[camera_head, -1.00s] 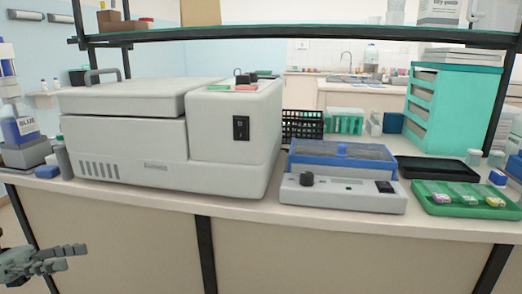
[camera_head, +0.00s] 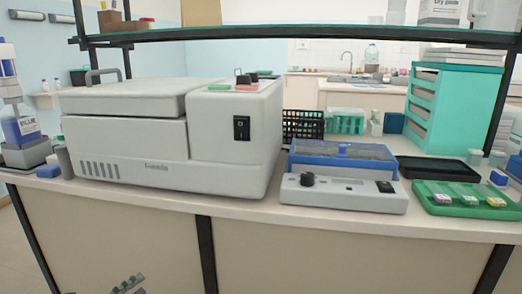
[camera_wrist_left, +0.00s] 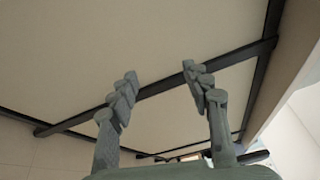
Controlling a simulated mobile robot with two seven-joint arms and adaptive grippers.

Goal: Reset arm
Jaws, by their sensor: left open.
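My left gripper (camera_head: 128,284) shows only by its fingertips at the bottom edge of the head view, below the bench top and in front of the bench's front panel. In the left wrist view, my left gripper (camera_wrist_left: 158,82) has its two fingers spread apart with nothing between them. Behind the fingers are the beige bench panel and its dark frame bars. My right gripper is not in either view.
On the bench (camera_head: 240,213) stand a large white machine (camera_head: 130,140), a blue-lidded device (camera_head: 342,190), a green tray (camera_head: 430,205) with slides, a dark tray (camera_head: 440,170) and a teal rack (camera_head: 445,105). A glass shelf (camera_head: 300,32) runs above. The space before the bench looks clear.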

